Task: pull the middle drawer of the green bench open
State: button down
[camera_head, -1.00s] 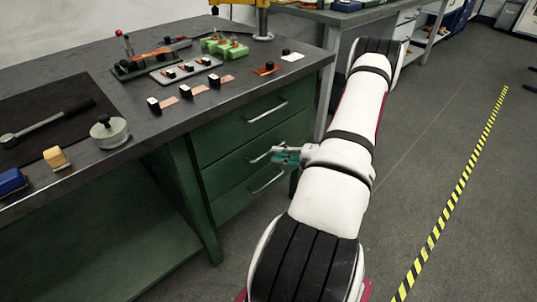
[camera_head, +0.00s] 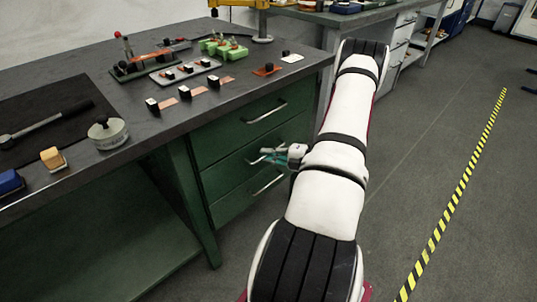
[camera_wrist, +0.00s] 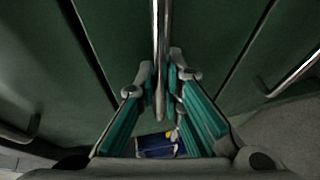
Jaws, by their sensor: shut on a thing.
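The green bench has a stack of three drawers; the middle drawer (camera_head: 222,178) has a metal bar handle (camera_head: 254,161). Its front looks flush with the drawers above and below. My gripper (camera_head: 274,155) is at this handle, partly hidden behind my arm in the head view. In the wrist view, the middle drawer front (camera_wrist: 208,30) fills the centre and its handle (camera_wrist: 159,45) runs down between the teal fingers. My gripper (camera_wrist: 162,80) is shut on the handle near its end.
The top drawer handle (camera_head: 266,113) and bottom drawer handle (camera_head: 268,183) lie close above and below. The benchtop (camera_head: 150,135) carries small parts, a weight (camera_head: 108,133) and a hammer-like tool (camera_head: 45,124). Open floor (camera_head: 420,150) lies right, with a yellow-black stripe (camera_head: 455,200).

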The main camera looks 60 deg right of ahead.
jog(key=shift+s, duration=0.1)
jog(key=s+a+p, duration=0.2)
jog(key=s+a, duration=0.1)
jog(key=s, duration=1.1)
jog(key=s+a+p, duration=0.2)
jog(key=s+a, duration=0.2)
jog(key=s, duration=1)
jog(key=shift+s, duration=0.15)
jog(key=c, duration=2)
grip_release()
jog(key=shift+o, duration=0.2)
jog(key=v, duration=1.2)
jog(key=shift+d, duration=0.15)
